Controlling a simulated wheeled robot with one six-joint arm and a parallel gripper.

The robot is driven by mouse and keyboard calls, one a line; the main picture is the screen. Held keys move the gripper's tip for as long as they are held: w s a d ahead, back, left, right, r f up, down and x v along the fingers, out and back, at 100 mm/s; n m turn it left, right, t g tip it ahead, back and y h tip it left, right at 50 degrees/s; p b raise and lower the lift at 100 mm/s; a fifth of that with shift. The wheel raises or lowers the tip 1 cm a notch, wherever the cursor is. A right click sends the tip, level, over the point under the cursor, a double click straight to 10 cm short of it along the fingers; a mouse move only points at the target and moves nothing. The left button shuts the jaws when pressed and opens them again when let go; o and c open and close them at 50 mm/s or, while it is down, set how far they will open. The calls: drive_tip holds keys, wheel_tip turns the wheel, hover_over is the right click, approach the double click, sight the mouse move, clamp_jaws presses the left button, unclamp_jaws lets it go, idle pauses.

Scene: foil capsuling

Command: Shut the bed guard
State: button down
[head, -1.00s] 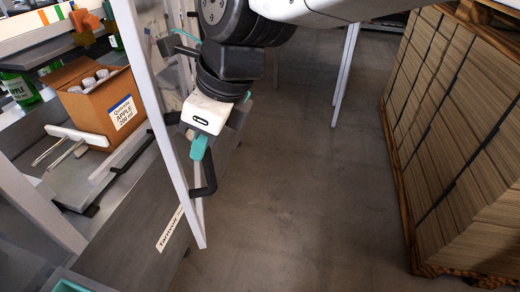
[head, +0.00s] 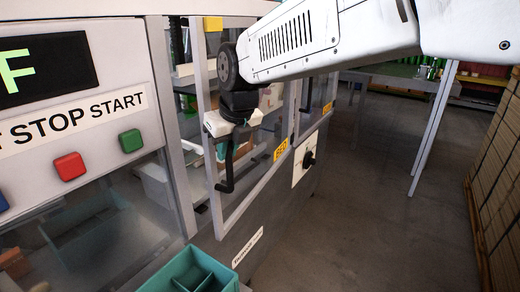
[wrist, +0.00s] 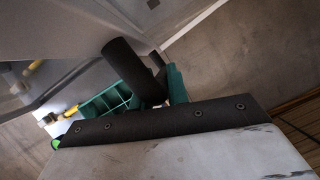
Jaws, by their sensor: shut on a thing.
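The bed guard is a clear door in a pale frame (head: 208,110), with a yellow BED label (head: 280,150) low on it. It hangs at the front of the machine, with a gap between its near edge and the grey post (head: 178,150) on the left. Its black handle (head: 229,172) stands upright near that edge. My gripper (head: 221,150) is shut on the handle. In the wrist view the dark handle (wrist: 134,70) rises beside a teal fingertip (wrist: 178,84); the other fingertip is hard to make out.
A control panel with red (head: 70,166) and green (head: 131,141) buttons is at the left. A teal divided bin (head: 190,270) stands in front, below the guard. A black rotary switch (head: 309,158) is right of the guard. Stacked cardboard (head: 498,180) is at far right; the floor between is clear.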

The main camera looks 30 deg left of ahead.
drive_tip(key=shift+d, duration=0.1)
drive_tip(key=c, duration=1.4)
unclamp_jaws()
drive_tip(key=shift+o, duration=0.2)
drive_tip(key=v, duration=0.7)
drive_tip(key=shift+d+r, duration=0.15)
drive_tip(key=shift+r, duration=0.25)
